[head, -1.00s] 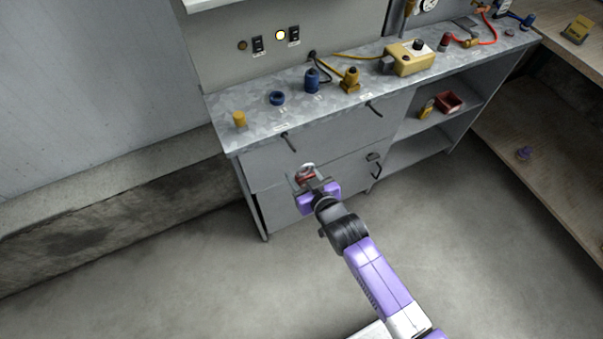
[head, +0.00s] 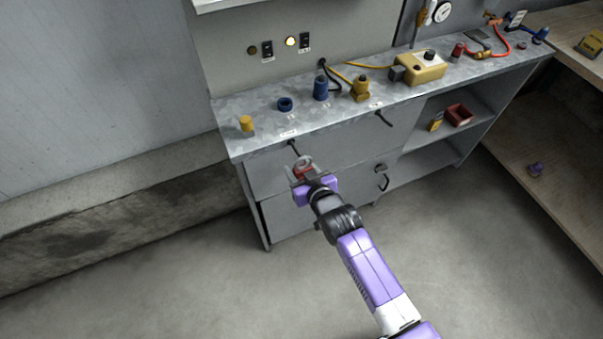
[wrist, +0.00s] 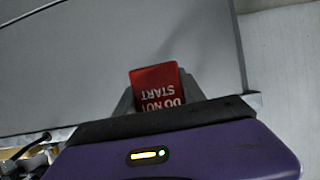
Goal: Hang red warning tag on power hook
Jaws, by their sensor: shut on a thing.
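My gripper (head: 301,176) is shut on the red warning tag (head: 303,172) in front of the grey cabinet. In the wrist view the tag (wrist: 158,88) reads "DO NOT START" upside down, its lower part hidden by my gripper. A pale ring shows at the tag's top in the head view. Two dark hooks stick out from the bench's front edge: a left hook (head: 294,148) just above and behind the tag, and a right hook (head: 383,118). Each has a small white label above it, too small to read. The tag appears apart from both hooks.
The metal bench top (head: 270,123) holds a yellow cylinder (head: 246,123), a blue ring (head: 285,104), blue and yellow fittings and a yellow control box (head: 420,68). A drawer handle (head: 383,182) protrudes at right. The floor in front is clear.

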